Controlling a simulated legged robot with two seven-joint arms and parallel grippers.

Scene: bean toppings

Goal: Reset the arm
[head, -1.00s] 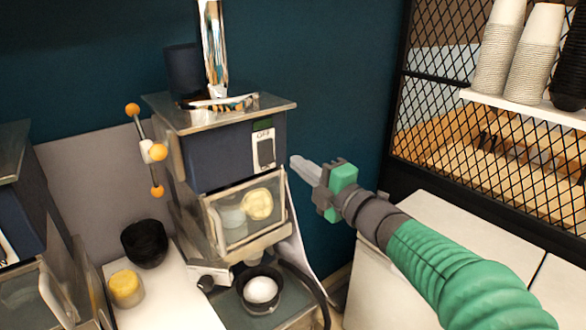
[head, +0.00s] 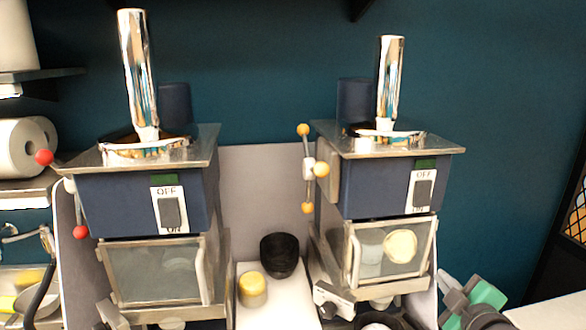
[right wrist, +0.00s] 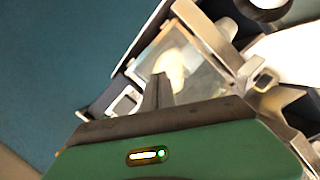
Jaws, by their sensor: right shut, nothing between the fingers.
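My right gripper (head: 447,284) shows at the bottom right of the head view, low beside the right machine (head: 385,187). Its grey fingers are shut with nothing between them, and its body is green and grey. In the right wrist view its shut fingers (right wrist: 158,92) point towards the clear-fronted box of a machine (right wrist: 178,65), which holds something pale yellow. Most of my right arm is cut off by the frame's lower edge. My left gripper is in neither view.
A second, similar machine (head: 145,205) stands to the left. Between them are a black bowl stack (head: 280,255) and a yellow-topped cup (head: 252,290) on a white surface. A dark bowl (head: 378,322) is partly cut off below the right machine.

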